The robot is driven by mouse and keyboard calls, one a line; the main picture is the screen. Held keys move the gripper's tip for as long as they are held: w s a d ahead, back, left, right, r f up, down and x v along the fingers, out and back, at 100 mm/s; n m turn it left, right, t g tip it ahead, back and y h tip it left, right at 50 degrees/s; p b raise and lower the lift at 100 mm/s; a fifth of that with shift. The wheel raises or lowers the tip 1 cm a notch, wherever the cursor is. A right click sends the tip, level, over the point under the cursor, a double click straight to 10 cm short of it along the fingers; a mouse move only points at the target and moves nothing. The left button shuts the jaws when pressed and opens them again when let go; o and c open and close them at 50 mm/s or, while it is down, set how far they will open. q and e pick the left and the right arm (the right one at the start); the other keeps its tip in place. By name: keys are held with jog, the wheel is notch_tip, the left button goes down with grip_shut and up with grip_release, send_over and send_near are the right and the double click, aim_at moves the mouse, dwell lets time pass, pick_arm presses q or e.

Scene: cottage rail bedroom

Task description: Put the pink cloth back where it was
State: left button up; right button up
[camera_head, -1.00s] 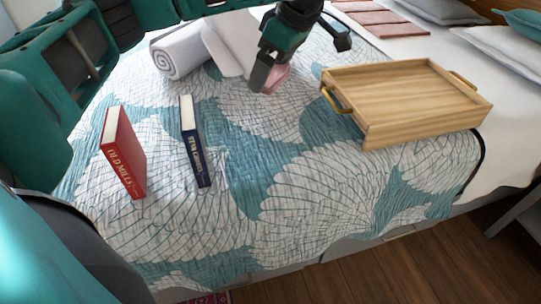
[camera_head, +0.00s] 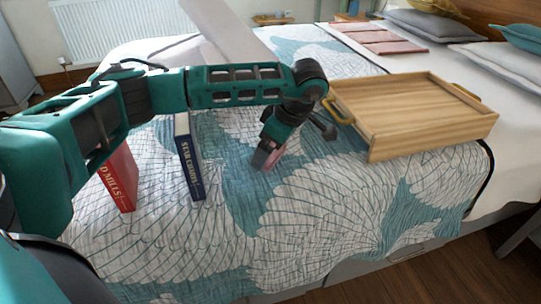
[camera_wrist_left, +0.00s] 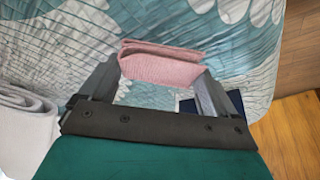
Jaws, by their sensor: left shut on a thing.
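The pink cloth (camera_wrist_left: 160,68) is a small folded piece held between the two fingers of my left gripper (camera_wrist_left: 155,80) in the left wrist view. In the head view my left gripper (camera_head: 266,158) points down over the quilt, with a little of the pink cloth showing at its fingertips. I cannot tell whether the cloth touches the quilt. The gripper is to the right of the navy book and to the left of the wooden tray (camera_head: 420,112). My right gripper is not in view.
A red book (camera_head: 120,178) and a navy book (camera_head: 190,158) stand upright on the patterned quilt (camera_head: 310,215), left of my gripper. Pink folded pieces (camera_head: 377,38) lie at the back by the pillows (camera_head: 420,24). The quilt's front middle is clear.

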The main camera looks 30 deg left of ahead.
pick_arm(q)
jog(key=shift+f, duration=0.85)
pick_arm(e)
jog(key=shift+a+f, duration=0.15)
pick_arm(q)
jog(key=shift+f, duration=0.15)
jog(key=o, duration=0.7)
jog(key=shift+d+r, duration=0.15)
jog(key=shift+r, duration=0.4)
jog(key=p+v, duration=0.3)
jog(key=v, duration=0.8)
jog(key=shift+r, duration=0.1)
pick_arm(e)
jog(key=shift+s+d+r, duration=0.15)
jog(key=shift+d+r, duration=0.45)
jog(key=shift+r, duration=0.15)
pick_arm(q)
jog(key=shift+s, duration=0.15)
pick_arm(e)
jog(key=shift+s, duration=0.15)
